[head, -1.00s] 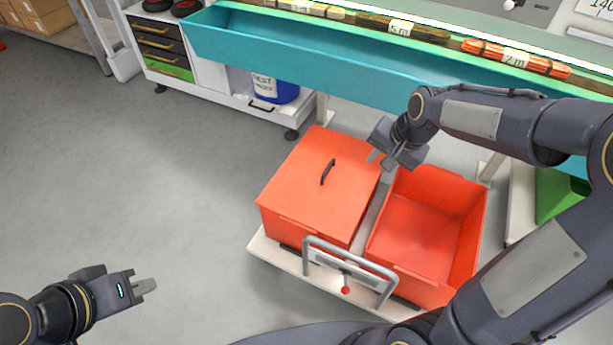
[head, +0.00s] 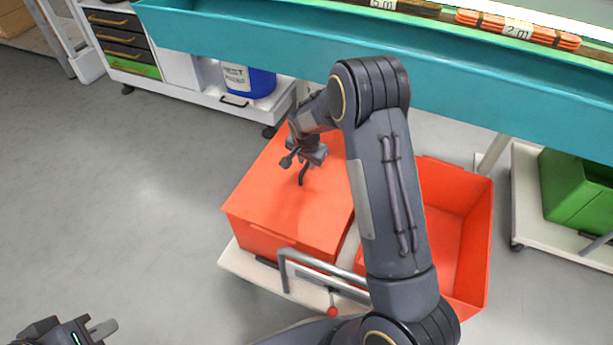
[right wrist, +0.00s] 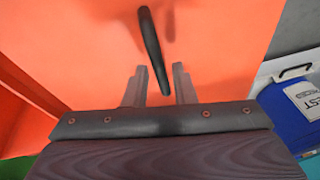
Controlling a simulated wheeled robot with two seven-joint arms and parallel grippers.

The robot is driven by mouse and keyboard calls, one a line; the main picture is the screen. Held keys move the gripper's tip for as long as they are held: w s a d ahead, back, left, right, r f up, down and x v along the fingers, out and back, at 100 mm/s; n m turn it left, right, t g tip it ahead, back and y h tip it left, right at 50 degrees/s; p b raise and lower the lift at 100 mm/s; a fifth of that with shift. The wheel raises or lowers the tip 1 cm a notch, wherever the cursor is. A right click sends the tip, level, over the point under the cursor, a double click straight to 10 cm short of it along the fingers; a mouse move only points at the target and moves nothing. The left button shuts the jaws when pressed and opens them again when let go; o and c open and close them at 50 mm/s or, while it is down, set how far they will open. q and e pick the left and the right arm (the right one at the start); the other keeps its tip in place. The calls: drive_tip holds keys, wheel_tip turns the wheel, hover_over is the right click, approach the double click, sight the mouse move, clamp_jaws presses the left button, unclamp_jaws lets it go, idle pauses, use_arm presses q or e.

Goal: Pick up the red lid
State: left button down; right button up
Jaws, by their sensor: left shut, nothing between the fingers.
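The red lid (head: 289,205) covers the left red box on the low cart, and its dark bar handle (head: 303,176) stands up from its middle. In the right wrist view the lid (right wrist: 90,50) fills most of the picture and the handle (right wrist: 151,50) lies ahead of the fingers. My right gripper (head: 300,160) is just above the handle. Its fingers (right wrist: 160,75) are apart, with the near end of the handle between or above them; I see no contact. My left gripper (head: 100,328) is shut and empty at the lower left, partly cut off, far from the lid.
An open, empty red box (head: 455,225) stands right of the lidded one on the white cart (head: 238,262). A teal trough (head: 450,80) runs behind them. A blue container (head: 248,82) and a green bin (head: 580,190) stand nearby. The grey floor at left is clear.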

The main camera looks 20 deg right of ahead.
sight(307, 163)
drive_tip(key=x, duration=0.3)
use_arm(q)
drive_tip(key=shift+f, duration=0.6)
use_arm(e)
drive_tip(key=shift+r, duration=0.1)
drive_tip(key=shift+c, duration=0.3)
clamp_jaws()
